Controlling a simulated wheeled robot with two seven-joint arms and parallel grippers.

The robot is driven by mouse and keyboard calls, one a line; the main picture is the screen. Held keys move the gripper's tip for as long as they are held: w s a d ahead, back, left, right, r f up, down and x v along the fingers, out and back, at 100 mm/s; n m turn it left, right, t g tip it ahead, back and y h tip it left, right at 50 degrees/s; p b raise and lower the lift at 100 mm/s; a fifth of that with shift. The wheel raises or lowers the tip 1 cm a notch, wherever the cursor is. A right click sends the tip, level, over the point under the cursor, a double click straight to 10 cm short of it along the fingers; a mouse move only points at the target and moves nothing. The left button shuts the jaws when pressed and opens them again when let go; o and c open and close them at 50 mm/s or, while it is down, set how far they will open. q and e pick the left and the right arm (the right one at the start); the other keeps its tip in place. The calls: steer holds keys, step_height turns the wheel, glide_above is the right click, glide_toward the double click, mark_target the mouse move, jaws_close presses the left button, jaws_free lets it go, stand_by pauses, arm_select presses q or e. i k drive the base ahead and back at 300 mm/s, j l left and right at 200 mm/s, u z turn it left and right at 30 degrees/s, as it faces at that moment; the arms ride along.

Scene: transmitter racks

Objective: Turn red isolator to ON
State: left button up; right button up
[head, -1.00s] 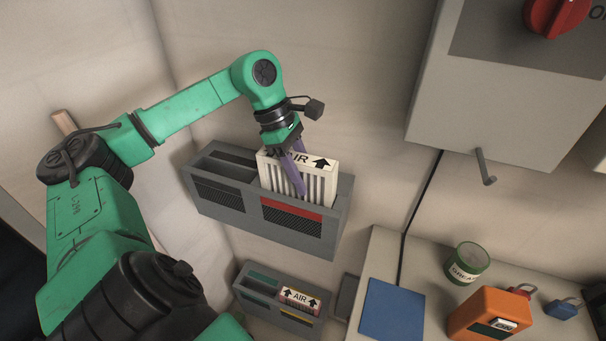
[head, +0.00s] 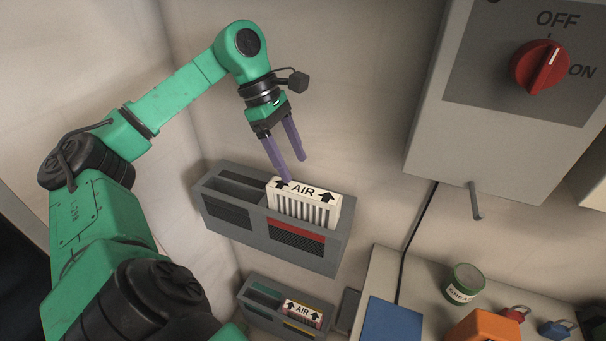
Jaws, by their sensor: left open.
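The red isolator (head: 540,67) is a round knob on the grey box at the upper right. Its white mark points up and to the right, between the printed OFF above and ON at right. My left gripper (head: 296,168) is open and empty, far to the left of the knob. Its purple fingers point down, just above a white AIR filter (head: 303,203). I cannot tell whether a fingertip touches the filter. My right gripper is out of view.
The filter stands in the right compartment of a grey wall rack (head: 228,231). A lower rack (head: 258,311) holds another AIR filter. A bent handle (head: 476,203) hangs under the isolator box (head: 436,150). A grease tin (head: 464,284), padlocks and an orange case (head: 484,327) occupy the bench.

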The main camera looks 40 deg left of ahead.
mark_target(539, 64)
steer(key=k+l, duration=0.35)
steer(key=l, duration=0.15)
steer(key=k+l, duration=0.4)
steer(key=l, duration=0.1)
